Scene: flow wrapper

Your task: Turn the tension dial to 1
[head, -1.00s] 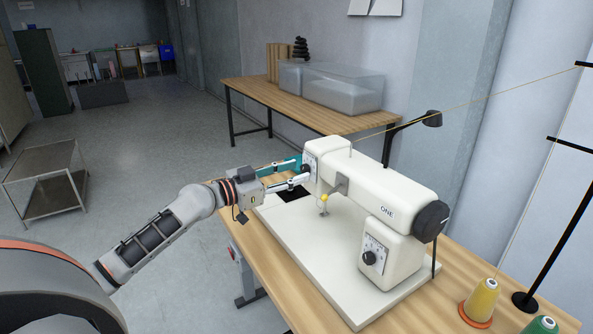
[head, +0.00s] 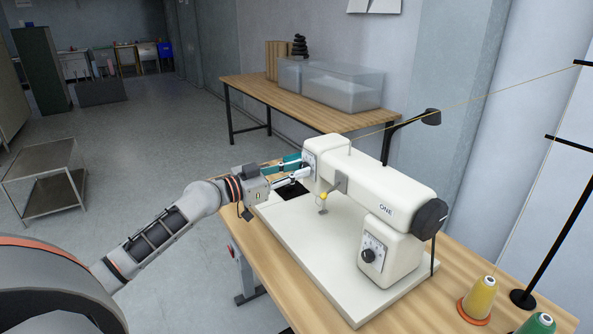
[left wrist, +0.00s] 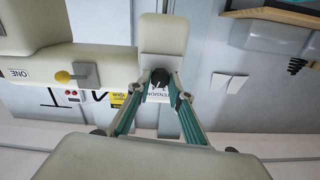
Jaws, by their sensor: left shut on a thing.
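The cream sewing machine (head: 375,195) stands on a wooden table. In the left wrist view the two teal-lined fingers (left wrist: 160,92) are closed around the dial, one on each side. The dial's numbers are too small or hidden to read. My right gripper is in neither view.
A second black dial (head: 368,256) is on the machine's front right. Yellow (head: 480,298) and green (head: 538,324) thread spools stand at the table's right. A lamp (head: 431,118) rises behind the machine. The floor to the left has free room around a metal cart (head: 45,180).

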